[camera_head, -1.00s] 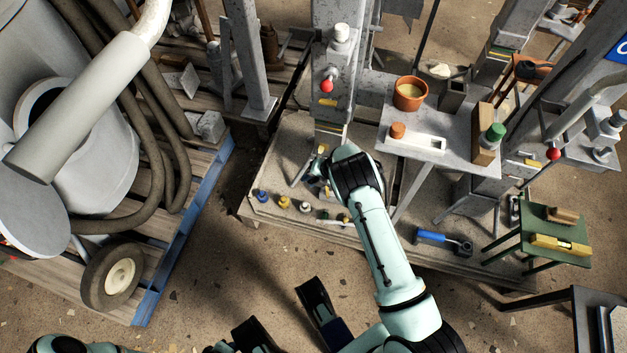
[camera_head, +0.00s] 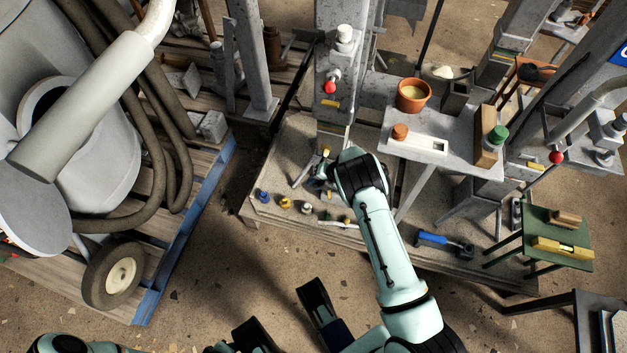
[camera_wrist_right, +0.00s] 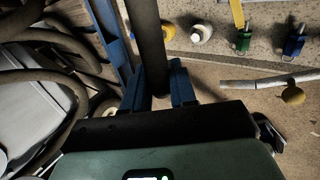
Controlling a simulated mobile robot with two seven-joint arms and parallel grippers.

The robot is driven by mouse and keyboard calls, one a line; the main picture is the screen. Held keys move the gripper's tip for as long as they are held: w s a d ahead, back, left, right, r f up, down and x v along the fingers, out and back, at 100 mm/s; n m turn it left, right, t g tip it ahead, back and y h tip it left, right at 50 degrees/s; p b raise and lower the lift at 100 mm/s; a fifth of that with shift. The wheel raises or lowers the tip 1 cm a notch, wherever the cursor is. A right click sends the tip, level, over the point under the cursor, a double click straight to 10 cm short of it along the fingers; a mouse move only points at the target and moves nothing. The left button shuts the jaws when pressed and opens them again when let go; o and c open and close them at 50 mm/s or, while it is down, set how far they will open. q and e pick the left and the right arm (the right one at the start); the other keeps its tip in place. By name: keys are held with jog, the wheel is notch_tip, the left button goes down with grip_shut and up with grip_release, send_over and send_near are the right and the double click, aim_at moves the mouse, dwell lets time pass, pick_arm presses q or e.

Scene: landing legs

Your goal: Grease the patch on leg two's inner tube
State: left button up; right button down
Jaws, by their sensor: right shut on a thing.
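My right gripper (camera_head: 326,172) is low beside the foot of the middle grey leg (camera_head: 339,62), partly hidden by my own wrist. In the right wrist view, its two blue fingers (camera_wrist_right: 157,85) are shut on a dark round bar (camera_wrist_right: 147,40). The bar's far end runs out of the frame, so I cannot tell what it belongs to. The middle leg carries a red knob (camera_head: 330,88) and a yellow tag. A terracotta pot (camera_head: 413,108) with pale yellow contents stands on the grey side table. No greased patch or leg number is readable.
Several small coloured-top fittings (camera_head: 285,203) line the platform's front edge. A blue-handled tool (camera_head: 432,238) lies to their right. A green stool (camera_head: 553,225) stands at the right. A pallet with hoses and a wheel (camera_head: 113,275) fills the left. Bare floor lies between.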

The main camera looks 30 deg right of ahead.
jog(key=shift+s+a, duration=0.1)
dwell(0.3)
jog(key=shift+s+a+p, duration=0.3)
jog(key=shift+a+p, duration=0.05)
jog(key=shift+p, duration=0.2)
jog(key=shift+s+d+r+p, duration=0.55)
jog(key=shift+s+r+p, duration=0.05)
jog(key=shift+s+p, duration=0.05)
jog(key=shift+w+d+b, duration=0.4)
jog(key=shift+d+b, duration=0.05)
jog(key=shift+b, duration=0.05)
dwell(0.7)
